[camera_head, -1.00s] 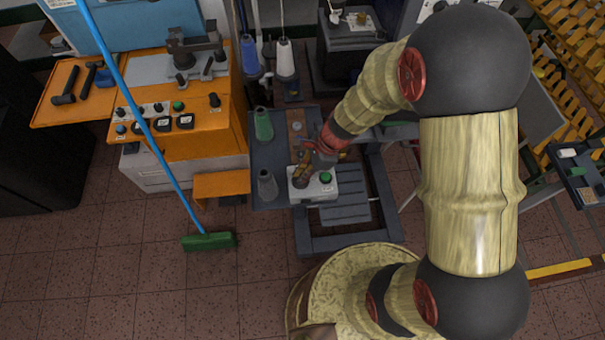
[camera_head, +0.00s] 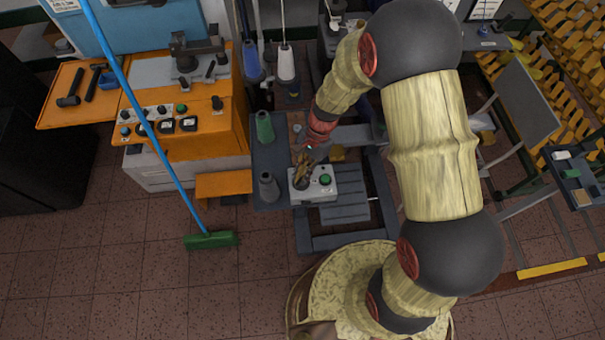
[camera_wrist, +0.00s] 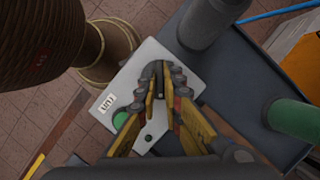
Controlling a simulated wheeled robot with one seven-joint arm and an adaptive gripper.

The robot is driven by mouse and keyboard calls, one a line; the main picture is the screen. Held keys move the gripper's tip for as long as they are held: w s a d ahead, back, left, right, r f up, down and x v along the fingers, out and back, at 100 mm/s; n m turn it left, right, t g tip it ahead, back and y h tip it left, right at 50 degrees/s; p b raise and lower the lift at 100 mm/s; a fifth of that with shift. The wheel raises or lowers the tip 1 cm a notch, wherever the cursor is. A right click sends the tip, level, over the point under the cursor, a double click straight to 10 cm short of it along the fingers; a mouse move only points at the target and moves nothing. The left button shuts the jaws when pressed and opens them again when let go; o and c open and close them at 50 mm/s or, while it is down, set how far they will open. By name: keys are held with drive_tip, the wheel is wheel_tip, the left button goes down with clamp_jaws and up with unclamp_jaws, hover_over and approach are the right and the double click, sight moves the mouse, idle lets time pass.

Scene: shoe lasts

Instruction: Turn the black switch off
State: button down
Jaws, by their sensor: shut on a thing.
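A light grey control box (camera_head: 322,189) with a green button (camera_head: 325,180) sits on the small grey machine stand. It also shows in the wrist view (camera_wrist: 150,52), where its green button (camera_wrist: 120,120) is partly hidden by a finger. My gripper (camera_head: 302,180) points down at the left part of the box. In the wrist view my gripper (camera_wrist: 160,76) has its fingertips close together around the small black switch (camera_wrist: 158,72). Little of the switch shows between the fingers, and its turned position cannot be told. In the head view my gripper hides the switch.
A grey cone (camera_head: 268,187) and a green cone (camera_head: 264,127) stand just left of the box. An orange machine (camera_head: 190,140) is farther left, with a broom (camera_head: 210,240) leaning by it. Tiled floor lies open in front.

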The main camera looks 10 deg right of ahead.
drive_tip(key=n+g+h+p, duration=0.1)
drive_tip(key=n, duration=0.3)
drive_tip(key=shift+a+n, duration=0.15)
drive_tip(key=shift+n, duration=0.15)
drive_tip(key=shift+w+a+n+h, duration=0.1)
drive_tip(key=shift+n+h, duration=1)
drive_tip(key=shift+n, duration=1.2)
drive_tip(key=shift+p, duration=0.3)
drive_tip(key=c, duration=2.1)
unclamp_jaws()
drive_tip(key=shift+o, duration=0.9)
drive_tip(key=v, duration=1.2)
drive_tip(key=shift+w, duration=0.25)
drive_tip(key=shift+f+n, duration=0.15)
drive_tip(key=shift+n, duration=0.15)
